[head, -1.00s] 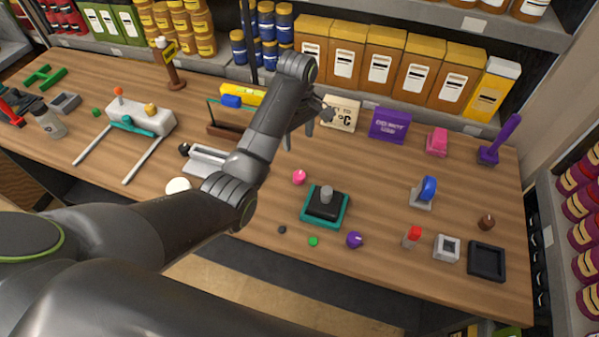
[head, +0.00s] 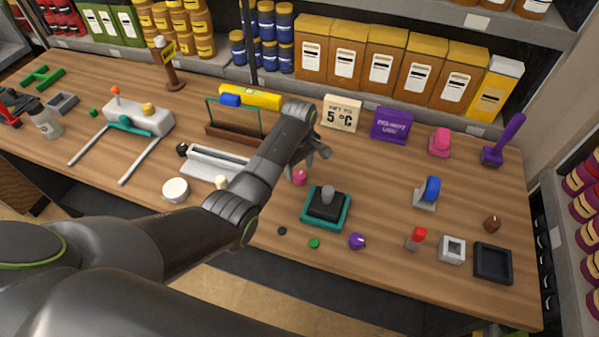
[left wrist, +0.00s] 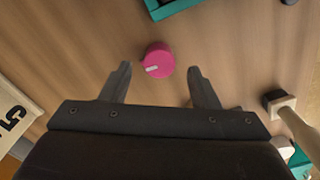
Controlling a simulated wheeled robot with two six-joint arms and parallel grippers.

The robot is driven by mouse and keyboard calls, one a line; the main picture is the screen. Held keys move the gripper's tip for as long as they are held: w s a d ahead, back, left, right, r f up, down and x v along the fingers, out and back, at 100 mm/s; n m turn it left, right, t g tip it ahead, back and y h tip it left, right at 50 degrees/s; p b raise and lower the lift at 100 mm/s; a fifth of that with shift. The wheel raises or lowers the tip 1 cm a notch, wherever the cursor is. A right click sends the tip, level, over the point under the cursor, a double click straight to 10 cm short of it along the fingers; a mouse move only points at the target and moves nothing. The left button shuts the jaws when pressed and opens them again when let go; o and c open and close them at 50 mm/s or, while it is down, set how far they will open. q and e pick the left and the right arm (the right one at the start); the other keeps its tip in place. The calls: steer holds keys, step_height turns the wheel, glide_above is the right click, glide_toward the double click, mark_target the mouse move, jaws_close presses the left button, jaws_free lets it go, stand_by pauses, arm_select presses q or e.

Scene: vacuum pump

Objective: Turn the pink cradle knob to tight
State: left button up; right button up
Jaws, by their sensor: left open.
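A round pink knob (head: 300,178) stands on the wooden table, left of and behind the teal-and-black base. In the left wrist view the knob (left wrist: 158,58) has a short white mark on its top, pointing left. My left gripper (head: 312,160) is just behind and above the knob in the head view. In the left wrist view its open fingers (left wrist: 164,72) lie on either side of the knob, with clear gaps and no contact visible. Another pink piece with a rounded top (head: 439,142) stands at the back right. My right gripper is not in view.
The teal-and-black base with a grey post (head: 326,205) is close in front of the knob. A white sign reading 5 °C (head: 341,114) and a purple sign (head: 392,126) stand behind. A grey-white tray device (head: 215,163) is to the left. Small coloured parts lie near the front edge.

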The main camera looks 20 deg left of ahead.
mark_target(300, 175)
arm_select(q)
steer(key=shift+f, duration=1.75)
steer(key=c, duration=1)
